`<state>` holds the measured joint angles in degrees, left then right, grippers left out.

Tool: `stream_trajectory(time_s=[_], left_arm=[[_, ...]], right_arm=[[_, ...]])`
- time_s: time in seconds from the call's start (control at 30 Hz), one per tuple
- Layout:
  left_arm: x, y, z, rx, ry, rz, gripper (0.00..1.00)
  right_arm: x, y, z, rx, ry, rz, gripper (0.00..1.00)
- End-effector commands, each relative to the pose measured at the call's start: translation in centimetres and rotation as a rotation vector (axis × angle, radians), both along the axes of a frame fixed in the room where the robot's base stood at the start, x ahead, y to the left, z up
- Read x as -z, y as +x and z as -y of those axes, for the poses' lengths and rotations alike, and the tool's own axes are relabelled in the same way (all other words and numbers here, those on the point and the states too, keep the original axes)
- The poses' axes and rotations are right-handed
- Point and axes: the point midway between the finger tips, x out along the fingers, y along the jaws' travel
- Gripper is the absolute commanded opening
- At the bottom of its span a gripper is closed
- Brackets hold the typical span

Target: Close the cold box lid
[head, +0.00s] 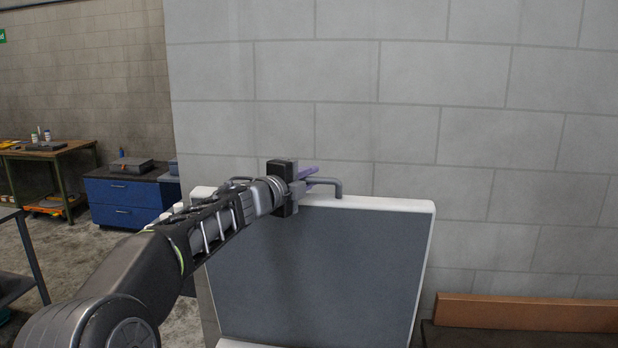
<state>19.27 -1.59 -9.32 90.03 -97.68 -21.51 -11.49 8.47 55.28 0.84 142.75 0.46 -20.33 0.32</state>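The cold box lid (320,270) stands raised in front of the block wall, with a white rim and a dark grey inner face. A grey bar handle (335,184) sticks up at its top edge. My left arm reaches in from the left, and my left gripper (309,178) is at the lid's top edge beside the handle. Its purple fingers overlap the handle in the picture. I cannot tell whether they are closed on it. The body of the cold box is below the picture. My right gripper is not in view.
A grey block wall (480,90) rises close behind the lid. A brown wooden beam (525,312) lies at the lower right. A blue drawer cabinet (122,200) and a wooden workbench (50,153) stand at the back left, with open floor in front.

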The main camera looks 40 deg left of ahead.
Motion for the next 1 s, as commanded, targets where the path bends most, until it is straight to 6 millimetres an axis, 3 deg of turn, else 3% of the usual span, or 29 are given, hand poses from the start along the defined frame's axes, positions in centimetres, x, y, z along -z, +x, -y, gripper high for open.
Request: stream_trajectory(time_s=[0.2, 1.0], left_arm=[[0.01, -0.02, -0.02, 0.0, 0.0, 0.0, 0.0], [0.06, -0.04, -0.03, -0.001, 0.0, -0.001, 0.0]], right_arm=[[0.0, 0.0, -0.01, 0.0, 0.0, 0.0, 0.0], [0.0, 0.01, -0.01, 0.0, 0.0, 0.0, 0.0]])
